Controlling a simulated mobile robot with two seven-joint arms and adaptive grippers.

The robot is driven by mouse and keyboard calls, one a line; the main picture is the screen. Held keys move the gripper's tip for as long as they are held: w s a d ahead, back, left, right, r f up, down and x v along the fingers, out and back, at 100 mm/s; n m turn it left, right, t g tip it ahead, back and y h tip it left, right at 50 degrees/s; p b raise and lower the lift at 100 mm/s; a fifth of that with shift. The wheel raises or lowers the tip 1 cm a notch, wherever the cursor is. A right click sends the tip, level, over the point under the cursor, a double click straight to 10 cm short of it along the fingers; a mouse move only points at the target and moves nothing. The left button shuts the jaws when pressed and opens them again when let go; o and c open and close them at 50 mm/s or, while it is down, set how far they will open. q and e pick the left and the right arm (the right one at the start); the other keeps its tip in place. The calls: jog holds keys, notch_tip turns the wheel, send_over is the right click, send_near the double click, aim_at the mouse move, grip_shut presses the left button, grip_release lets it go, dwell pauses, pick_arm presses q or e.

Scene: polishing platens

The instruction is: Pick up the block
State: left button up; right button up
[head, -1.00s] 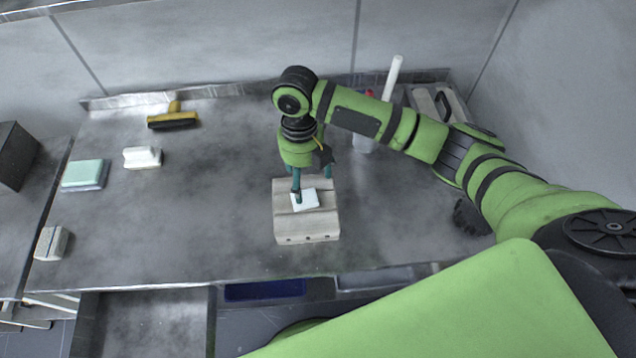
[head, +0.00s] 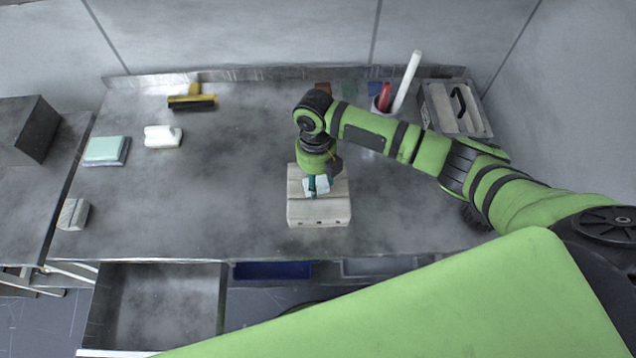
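A small pale white block (head: 322,188) is at the top of a larger beige-grey block-like stand (head: 320,212) near the middle of the metal table. My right gripper (head: 314,183) points down over the stand, and a dark teal finger overlaps the front of the white block. The other finger is mostly hidden, so I cannot tell whether the fingers are shut on it or whether the block touches the stand. My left gripper is out of view.
On the metal table (head: 235,205) lie a green-topped sponge (head: 105,150), a white-handled piece (head: 163,137), a small beige block (head: 73,214) and a yellow brush (head: 192,101). Clear table lies left of the stand.

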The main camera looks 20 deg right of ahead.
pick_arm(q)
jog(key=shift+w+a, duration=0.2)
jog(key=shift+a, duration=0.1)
